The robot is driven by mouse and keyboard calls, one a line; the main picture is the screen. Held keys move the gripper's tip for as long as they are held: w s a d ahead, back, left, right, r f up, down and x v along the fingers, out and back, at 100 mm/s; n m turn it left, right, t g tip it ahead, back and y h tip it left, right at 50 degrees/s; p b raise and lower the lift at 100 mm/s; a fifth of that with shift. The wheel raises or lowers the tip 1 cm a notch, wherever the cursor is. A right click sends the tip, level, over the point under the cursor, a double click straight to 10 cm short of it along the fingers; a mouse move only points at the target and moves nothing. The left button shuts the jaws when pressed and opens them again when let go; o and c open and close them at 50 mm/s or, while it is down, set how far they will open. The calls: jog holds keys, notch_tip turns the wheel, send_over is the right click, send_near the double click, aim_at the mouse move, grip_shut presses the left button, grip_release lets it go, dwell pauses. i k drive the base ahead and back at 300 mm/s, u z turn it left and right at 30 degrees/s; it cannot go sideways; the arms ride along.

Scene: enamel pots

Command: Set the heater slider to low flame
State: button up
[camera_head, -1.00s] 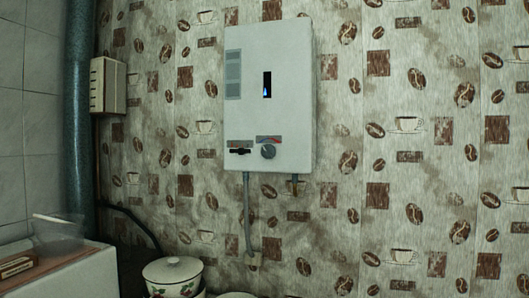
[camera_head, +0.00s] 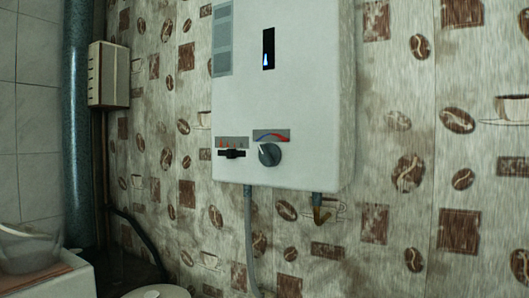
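The white gas water heater (camera_head: 300,110) hangs on the wall at the upper middle of the head view; its top is cut off by the frame. A small blue flame shows in its dark window (camera_head: 268,50). The black slider (camera_head: 232,154) sits at the lower left of its front, under a label with small red marks; the knob appears near the middle of its track. A grey round knob (camera_head: 269,154) is just right of it, under a red and blue scale. My gripper is not in view.
A dark vertical pipe (camera_head: 77,120) and a beige box (camera_head: 108,75) are at left. A white surface with a clear container (camera_head: 28,250) is lower left. A pale lid (camera_head: 158,291) shows at the bottom.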

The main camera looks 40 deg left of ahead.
aim_at(230, 153)
jog(key=i, duration=1.6)
jog(key=u, duration=4.8)
